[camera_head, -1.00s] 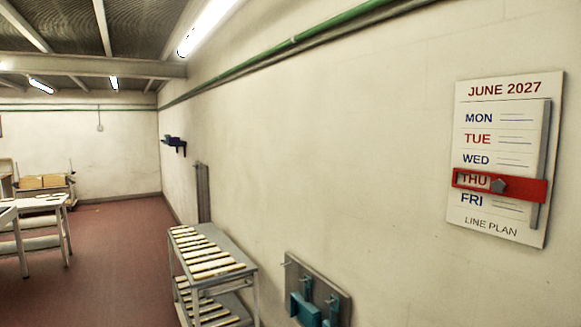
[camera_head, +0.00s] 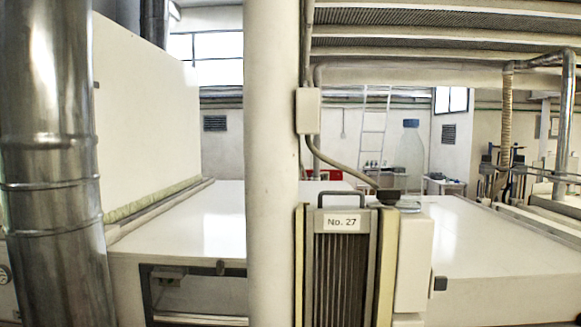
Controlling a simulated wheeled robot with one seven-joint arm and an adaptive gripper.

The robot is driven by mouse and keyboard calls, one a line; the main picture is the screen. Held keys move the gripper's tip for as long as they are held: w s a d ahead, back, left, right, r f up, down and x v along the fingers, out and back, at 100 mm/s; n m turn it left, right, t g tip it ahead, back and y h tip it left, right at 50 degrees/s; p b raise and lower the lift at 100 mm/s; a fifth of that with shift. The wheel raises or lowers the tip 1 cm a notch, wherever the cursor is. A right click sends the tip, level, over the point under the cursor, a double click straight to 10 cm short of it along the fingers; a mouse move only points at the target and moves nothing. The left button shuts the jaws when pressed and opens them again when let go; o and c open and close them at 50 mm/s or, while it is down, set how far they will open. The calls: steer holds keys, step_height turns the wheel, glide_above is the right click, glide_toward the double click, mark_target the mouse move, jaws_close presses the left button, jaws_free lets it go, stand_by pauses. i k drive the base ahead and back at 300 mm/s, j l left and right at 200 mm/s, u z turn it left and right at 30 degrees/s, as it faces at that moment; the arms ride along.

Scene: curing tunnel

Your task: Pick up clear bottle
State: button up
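A clear bottle (camera_head: 413,160) with a bluish cap shows right of centre. It is upright and see-through, so its outline is faint against the room behind. Its base seems to be on top of the narrow white housing (camera_head: 414,258) beside the unit marked "No. 27", though the exact contact is hard to tell. My gripper is not in view.
The unit marked "No. 27" (camera_head: 342,265) and a thick white post (camera_head: 272,160) stand close in front. A metal duct (camera_head: 52,170) fills the left. White machine tops (camera_head: 500,240) extend behind. A dark knob (camera_head: 388,196) is left of the bottle's base.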

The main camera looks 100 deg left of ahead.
mark_target(409, 151)
steer(key=u, duration=2.7)
